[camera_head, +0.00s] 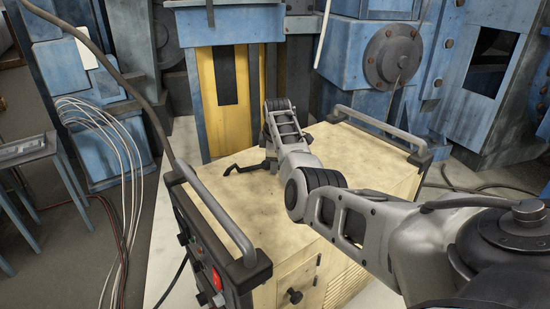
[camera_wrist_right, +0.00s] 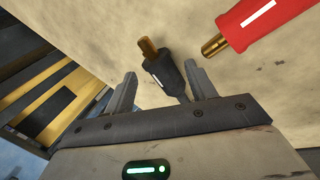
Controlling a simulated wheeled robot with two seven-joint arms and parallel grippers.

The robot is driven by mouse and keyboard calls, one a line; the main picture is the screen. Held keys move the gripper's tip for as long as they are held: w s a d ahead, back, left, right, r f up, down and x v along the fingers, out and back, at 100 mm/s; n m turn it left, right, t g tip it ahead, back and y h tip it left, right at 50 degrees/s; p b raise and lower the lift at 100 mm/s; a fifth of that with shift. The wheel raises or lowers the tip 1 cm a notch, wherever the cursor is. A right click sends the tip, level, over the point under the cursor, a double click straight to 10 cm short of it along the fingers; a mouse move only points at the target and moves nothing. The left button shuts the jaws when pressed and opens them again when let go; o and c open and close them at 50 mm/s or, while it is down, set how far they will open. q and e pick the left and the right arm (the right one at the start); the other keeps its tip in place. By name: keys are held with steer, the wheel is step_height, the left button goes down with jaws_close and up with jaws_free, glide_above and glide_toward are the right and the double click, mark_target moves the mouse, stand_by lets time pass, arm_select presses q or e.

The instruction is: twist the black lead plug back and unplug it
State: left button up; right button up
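In the right wrist view the black lead plug (camera_wrist_right: 165,73) shows a bare brass tip (camera_wrist_right: 148,48), a white mark and a dark lead running back between my fingers. The tip is outside any socket. My right gripper (camera_wrist_right: 160,69) is open, with one finger on either side of the plug and a gap at each side. In the head view my right gripper (camera_head: 270,163) is low over the box top, partly hidden by my arm. A small dark shape (camera_head: 240,168) beside it is too small to identify surely. My left gripper is not in view.
A red plug (camera_wrist_right: 255,25) with a brass tip shows at the upper right of the wrist view. The cream machine box (camera_head: 245,210) has raised grey handles (camera_head: 215,215) at both ends. Cables (camera_head: 125,160) hang at left. Much of the box top is clear.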

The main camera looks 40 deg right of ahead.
steer(key=shift+s+a+r, duration=0.1)
steer(key=shift+s+r, duration=0.05)
steer(key=shift+r, duration=0.4)
steer(key=v, duration=1.5)
steer(key=shift+f, duration=0.1)
